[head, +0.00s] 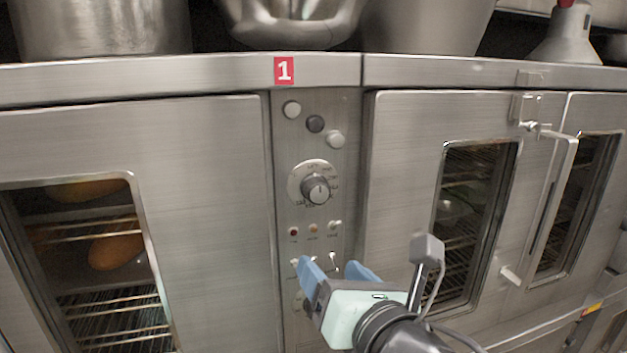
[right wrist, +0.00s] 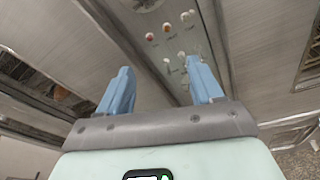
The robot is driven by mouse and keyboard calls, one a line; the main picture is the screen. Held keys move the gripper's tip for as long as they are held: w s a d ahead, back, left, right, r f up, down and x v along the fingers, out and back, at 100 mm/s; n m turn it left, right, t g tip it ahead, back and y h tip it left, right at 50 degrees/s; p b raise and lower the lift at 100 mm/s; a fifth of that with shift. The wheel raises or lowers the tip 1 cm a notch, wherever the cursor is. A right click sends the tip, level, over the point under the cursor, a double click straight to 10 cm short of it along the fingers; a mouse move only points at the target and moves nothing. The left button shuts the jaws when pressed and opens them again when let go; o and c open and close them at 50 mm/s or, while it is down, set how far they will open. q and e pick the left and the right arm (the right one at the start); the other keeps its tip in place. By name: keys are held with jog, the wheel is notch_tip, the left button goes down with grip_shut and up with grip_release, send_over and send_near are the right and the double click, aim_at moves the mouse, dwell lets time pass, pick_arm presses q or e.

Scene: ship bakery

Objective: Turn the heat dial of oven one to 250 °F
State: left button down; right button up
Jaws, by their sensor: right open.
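The heat dial (head: 316,188) is a dark round knob with a light pointer face on a pale scale plate, on the narrow control panel (head: 345,235) below the red label "1" (head: 284,70). The scale numbers are too small to read. My right gripper (head: 333,266) is open and empty, with blue fingers, below the dial and in front of the lower switches. In the right wrist view its fingers (right wrist: 160,90) stand apart, with part of the dial (right wrist: 140,3) at the top edge. My left gripper is not in view.
The left oven door (head: 205,200) has a window with loaves inside. The right door has a protruding handle (head: 545,215). Metal pots (head: 290,20) stand on top.

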jog(key=n+t, duration=0.1)
jog(key=t, duration=0.1)
send_near(320, 193)
jog(key=s, duration=0.3)
jog(key=d, duration=0.1)
jog(key=shift+n, duration=0.3)
jog(key=p+x, duration=0.1)
jog(key=x, duration=1.2)
jog(key=shift+d+p, duration=0.15)
jog(key=shift+p, duration=0.25)
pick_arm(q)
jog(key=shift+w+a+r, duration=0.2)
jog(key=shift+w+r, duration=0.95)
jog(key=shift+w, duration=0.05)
pick_arm(e)
jog(key=c, duration=1)
